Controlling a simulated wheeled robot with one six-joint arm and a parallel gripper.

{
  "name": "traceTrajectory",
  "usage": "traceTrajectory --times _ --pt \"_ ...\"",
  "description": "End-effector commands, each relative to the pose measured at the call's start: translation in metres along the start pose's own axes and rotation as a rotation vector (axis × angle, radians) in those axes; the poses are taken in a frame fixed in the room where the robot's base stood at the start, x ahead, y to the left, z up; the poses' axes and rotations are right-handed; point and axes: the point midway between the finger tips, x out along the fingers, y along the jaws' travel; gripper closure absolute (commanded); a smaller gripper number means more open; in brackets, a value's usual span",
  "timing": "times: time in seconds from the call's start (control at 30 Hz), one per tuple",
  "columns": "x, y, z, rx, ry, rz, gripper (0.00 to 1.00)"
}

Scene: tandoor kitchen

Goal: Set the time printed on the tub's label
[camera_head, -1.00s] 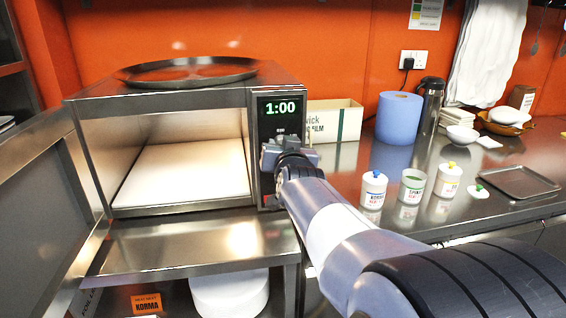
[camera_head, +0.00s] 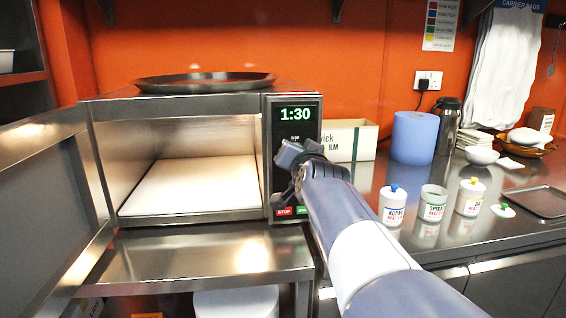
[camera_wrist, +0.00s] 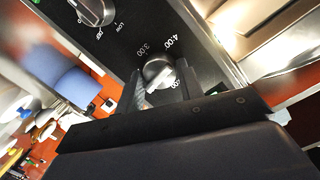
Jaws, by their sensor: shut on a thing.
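The microwave (camera_head: 190,100) stands open, with a lit display (camera_head: 295,115) reading 1:30. In the wrist view my gripper (camera_wrist: 160,82) is shut on the round time dial (camera_wrist: 157,72), one finger on each side. Marks 3:00 and 4:00 show beside the dial; other marks are partly hidden. In the head view my gripper (camera_head: 298,156) covers the dial on the control panel. A lidless tub (camera_head: 432,206) with a green-lettered label stands on the counter, between a blue-knobbed tub (camera_head: 393,206) and a yellow-knobbed tub (camera_head: 470,198). Their time print is too small to read.
A second knob (camera_wrist: 95,10) is on the panel. Red and green buttons (camera_head: 290,211) sit at its bottom. A lid with green knob (camera_head: 503,210) and a metal tray (camera_head: 540,201) lie right. A blue roll (camera_head: 413,138) and flask stand behind. The open door (camera_head: 45,190) is left.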

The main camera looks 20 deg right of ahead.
Motion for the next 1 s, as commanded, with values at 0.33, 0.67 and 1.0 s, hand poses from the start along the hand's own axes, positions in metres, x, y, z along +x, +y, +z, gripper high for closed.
traceTrajectory --times 0.33,0.67,1.0 --pt "0.0010 0.0030 0.0041 0.184 -0.012 -0.018 0.87" --pt "0.0007 0.0024 0.0013 0.450 -0.031 -0.044 0.87" --pt "0.0005 0.0021 -0.0002 0.597 -0.040 -0.059 0.87"
